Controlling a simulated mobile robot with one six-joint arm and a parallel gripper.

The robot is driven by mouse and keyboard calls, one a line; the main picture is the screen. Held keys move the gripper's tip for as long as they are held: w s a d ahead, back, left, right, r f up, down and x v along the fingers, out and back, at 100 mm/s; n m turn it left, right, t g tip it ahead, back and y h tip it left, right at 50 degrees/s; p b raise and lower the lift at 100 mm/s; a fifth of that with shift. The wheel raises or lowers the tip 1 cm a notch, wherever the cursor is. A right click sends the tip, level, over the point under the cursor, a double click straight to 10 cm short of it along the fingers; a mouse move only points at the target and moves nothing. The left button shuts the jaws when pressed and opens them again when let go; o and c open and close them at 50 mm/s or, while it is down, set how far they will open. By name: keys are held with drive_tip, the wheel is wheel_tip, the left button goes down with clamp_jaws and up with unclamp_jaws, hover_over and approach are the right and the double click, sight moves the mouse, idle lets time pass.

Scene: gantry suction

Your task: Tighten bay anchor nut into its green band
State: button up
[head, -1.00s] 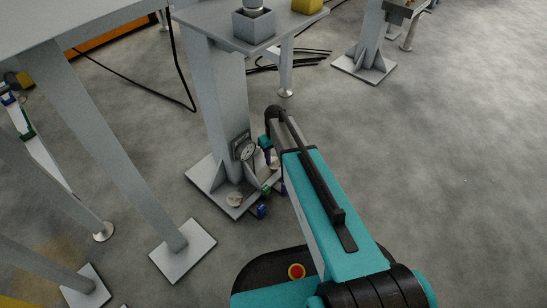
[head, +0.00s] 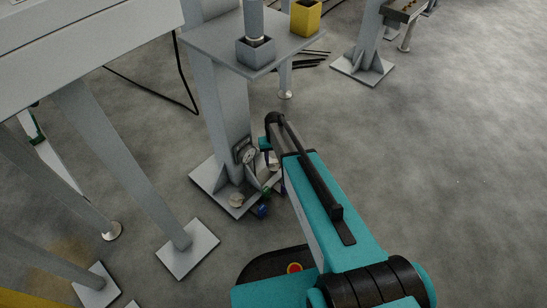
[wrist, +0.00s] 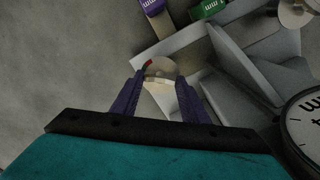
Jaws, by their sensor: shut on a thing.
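In the wrist view, the bay anchor nut (wrist: 160,70) is a round pale metal piece between the two purple fingers of my gripper (wrist: 160,92). The fingers are shut on it at the foot of the grey column. A small red mark (wrist: 147,64) shows at the nut's upper left edge. I cannot make out a green band beside the nut. In the head view, my arm hides the nut and most of the gripper next to the column's base plate (head: 208,178).
A round dial gauge (wrist: 307,125) is close at the right, also on the column in the head view (head: 245,151). Welded ribs (wrist: 245,62) stand beside the nut. A purple block (wrist: 152,6) and green block (wrist: 208,8) lie beyond. Open floor (head: 430,190) is at the right.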

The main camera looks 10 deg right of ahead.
sight(274, 162)
drive_tip(key=shift+m+p, duration=0.35)
drive_tip(key=shift+m, duration=0.05)
drive_tip(key=o, duration=1.1)
drive_tip(key=shift+c, duration=0.2)
wheel_tip(274, 162, up, 14)
drive_tip(key=p, duration=0.4)
drive_tip(key=shift+f, duration=0.15)
